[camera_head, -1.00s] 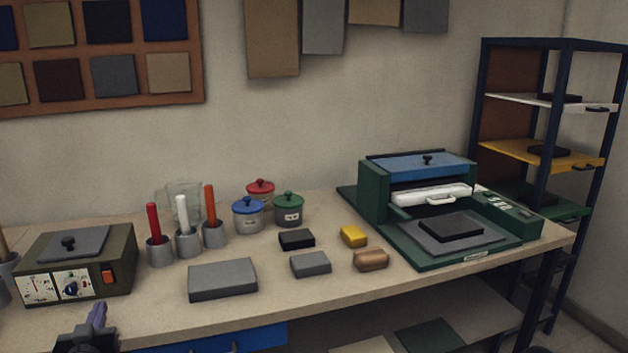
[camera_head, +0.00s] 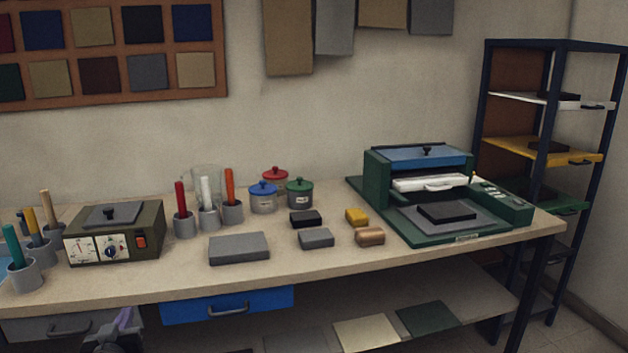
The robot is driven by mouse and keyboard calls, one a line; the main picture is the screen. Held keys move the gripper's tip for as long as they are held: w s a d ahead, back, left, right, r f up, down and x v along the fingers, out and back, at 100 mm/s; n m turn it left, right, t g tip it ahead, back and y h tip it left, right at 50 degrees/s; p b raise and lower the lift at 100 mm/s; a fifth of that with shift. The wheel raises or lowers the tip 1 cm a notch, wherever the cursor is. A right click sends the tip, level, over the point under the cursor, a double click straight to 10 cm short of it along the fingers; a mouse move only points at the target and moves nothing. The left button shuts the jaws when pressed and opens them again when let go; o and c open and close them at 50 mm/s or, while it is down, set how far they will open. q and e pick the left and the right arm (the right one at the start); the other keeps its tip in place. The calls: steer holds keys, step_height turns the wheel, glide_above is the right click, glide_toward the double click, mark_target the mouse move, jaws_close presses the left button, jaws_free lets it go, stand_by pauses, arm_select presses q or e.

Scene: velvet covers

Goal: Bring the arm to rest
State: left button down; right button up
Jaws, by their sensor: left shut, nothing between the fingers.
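My left gripper (camera_head: 122,321) shows at the bottom left of the head view, below the front edge of the workbench (camera_head: 330,268) and in front of the drawers. It is dark with purplish fingers, which look closed together with nothing between them. It is apart from the bench and everything on it. My right gripper is out of the picture.
On the bench stand an olive heater box (camera_head: 113,232), tools in cups, lidded pots, several small blocks and a green press (camera_head: 420,190). A blue drawer (camera_head: 228,304) and a lower shelf (camera_head: 400,305) lie beneath. A rack (camera_head: 540,150) stands at right.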

arm_select(q)
steer(key=s+d+f+n+g+h+p, duration=0.1)
steer(key=s+d+f+g+h, duration=0.25)
steer(key=d+f, duration=0.6)
steer(key=s+d+f+n+g+h+p, duration=0.1)
steer(key=s+d+f+g+h, duration=0.15)
steer(key=s+d+f, duration=0.65)
steer(key=s+d+f+m+g+h+p, duration=0.1)
steer(key=s+d+f+g, duration=0.3)
steer(key=s+d, duration=0.6)
steer(key=s+d+f+m+g+h+p, duration=0.2)
steer(key=s+d+f+g, duration=0.3)
steer(key=s+d, duration=0.5)
step_height(320, 180, down, 2)
steer(key=shift+d+f+m+h+p, duration=0.3)
steer(key=shift+d+m+p, duration=0.15)
steer(key=shift+d+m, duration=0.35)
steer(key=shift+a, duration=0.1)
